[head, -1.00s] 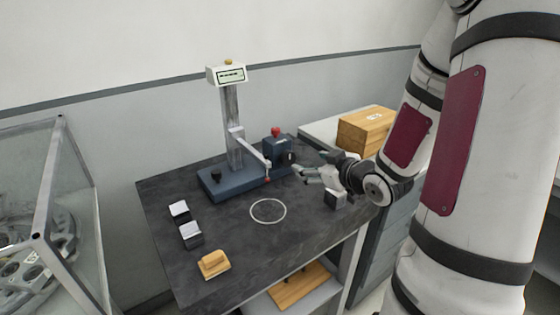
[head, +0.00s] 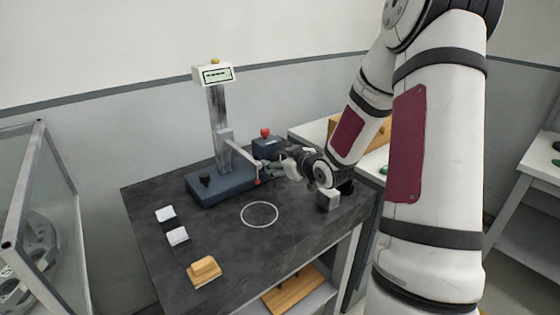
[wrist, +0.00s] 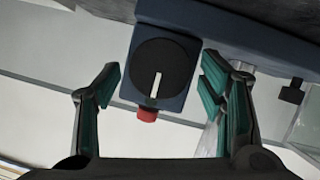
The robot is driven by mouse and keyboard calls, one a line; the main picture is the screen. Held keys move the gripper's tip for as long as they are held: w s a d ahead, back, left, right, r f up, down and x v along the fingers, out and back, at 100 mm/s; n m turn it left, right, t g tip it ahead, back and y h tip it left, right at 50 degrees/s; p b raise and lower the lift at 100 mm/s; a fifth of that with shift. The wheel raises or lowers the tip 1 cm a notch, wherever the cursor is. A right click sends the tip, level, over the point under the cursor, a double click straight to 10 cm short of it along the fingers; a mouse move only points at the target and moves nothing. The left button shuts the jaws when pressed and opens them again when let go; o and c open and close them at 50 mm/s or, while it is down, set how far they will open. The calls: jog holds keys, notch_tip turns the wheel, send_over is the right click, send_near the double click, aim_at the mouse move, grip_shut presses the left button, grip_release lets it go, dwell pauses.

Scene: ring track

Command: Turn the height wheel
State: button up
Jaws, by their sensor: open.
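The height wheel (wrist: 150,66) is a black disc with a white mark, on the face of a blue box (head: 268,146). A red knob (head: 265,132) sits on the box; it also shows in the wrist view (wrist: 147,115). My gripper (head: 268,167) is at the box in the head view and hides the wheel there. In the wrist view my gripper (wrist: 160,86) is open, with one green-padded finger on each side of the wheel. Clear gaps show between the fingers and the wheel. The gauge stand has a post (head: 218,125) and a display (head: 213,74).
The dark bench top (head: 290,228) bears a white ring outline (head: 259,215), two pale-topped blocks (head: 177,236) and a wooden block (head: 204,271). A black knob (head: 204,180) is on the stand's base. A glass case (head: 45,210) stands at left.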

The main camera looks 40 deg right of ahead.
jog(key=shift+c, duration=0.5)
jog(key=c, duration=1.1)
jog(key=shift+o, duration=0.2)
jog(key=shift+s+r+p, duration=0.1)
jog(key=shift+p, duration=0.55)
jog(key=shift+r+m+y+p, duration=0.1)
jog(key=shift+m+y+p, duration=0.35)
jog(key=shift+p, duration=0.55)
jog(key=m+p, duration=0.1)
jog(key=p, duration=0.1)
jog(key=m+y+p, duration=0.1)
jog(key=p, duration=0.2)
jog(key=shift+s+d, duration=0.1)
jog(key=shift+d, duration=0.15)
jog(key=m+y+p, duration=0.1)
jog(key=m+p, duration=0.1)
jog(key=p, duration=0.1)
jog(key=shift+d+y, duration=0.1)
jog(key=shift+y, duration=0.15)
jog(key=shift+d+f+m+y+p, duration=0.1)
jog(key=shift+f+m+y+p, duration=0.1)
jog(key=shift+m+y+p, duration=0.4)
jog(key=shift+w+m, duration=0.2)
jog(key=shift+m, duration=0.05)
